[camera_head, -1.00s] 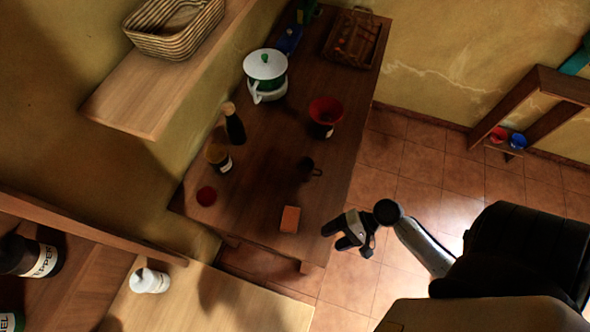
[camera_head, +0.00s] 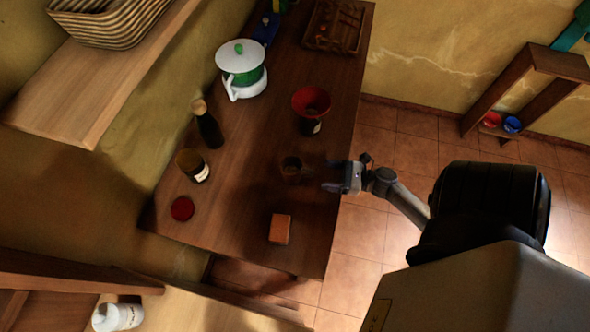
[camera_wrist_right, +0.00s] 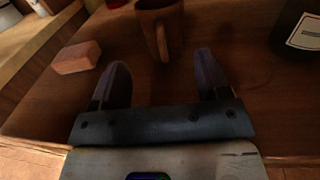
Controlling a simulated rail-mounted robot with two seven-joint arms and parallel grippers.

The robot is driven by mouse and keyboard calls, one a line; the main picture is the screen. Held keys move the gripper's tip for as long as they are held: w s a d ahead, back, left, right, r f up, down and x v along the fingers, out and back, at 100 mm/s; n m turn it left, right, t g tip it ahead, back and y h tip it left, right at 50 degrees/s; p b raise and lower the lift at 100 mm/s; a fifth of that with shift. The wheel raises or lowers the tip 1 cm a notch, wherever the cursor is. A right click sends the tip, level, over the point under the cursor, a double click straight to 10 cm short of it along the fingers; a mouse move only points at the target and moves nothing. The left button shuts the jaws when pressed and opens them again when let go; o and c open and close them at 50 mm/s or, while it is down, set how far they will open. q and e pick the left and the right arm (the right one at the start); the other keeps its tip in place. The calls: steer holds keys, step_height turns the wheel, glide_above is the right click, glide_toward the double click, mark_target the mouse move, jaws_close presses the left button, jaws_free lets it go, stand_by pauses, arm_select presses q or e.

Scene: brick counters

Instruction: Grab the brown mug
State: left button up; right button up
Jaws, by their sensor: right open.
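The brown mug (camera_head: 291,169) stands upright on the wooden table in the head view, near the table's right edge. My right gripper (camera_head: 332,175) is just right of the mug at the table's edge. In the right wrist view my right gripper (camera_wrist_right: 162,82) is open with nothing between its fingers, and the mug is apart from it. My left gripper is not in view.
An orange-brown block (camera_head: 280,229) lies nearer the table's front edge, also seen in the wrist view (camera_wrist_right: 77,57). A dark jar with a red funnel-like top (camera_head: 311,101) stands behind the mug. A dark bottle (camera_head: 209,128), a jar (camera_head: 193,165) and a white-green pot (camera_head: 241,67) stand leftward.

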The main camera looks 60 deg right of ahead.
mark_target(303, 171)
steer(key=shift+p+x, duration=0.55)
steer(key=shift+x, duration=4)
steer(key=shift+f, duration=0.15)
steer(key=c, duration=0.8)
steer(key=shift+c, duration=0.2)
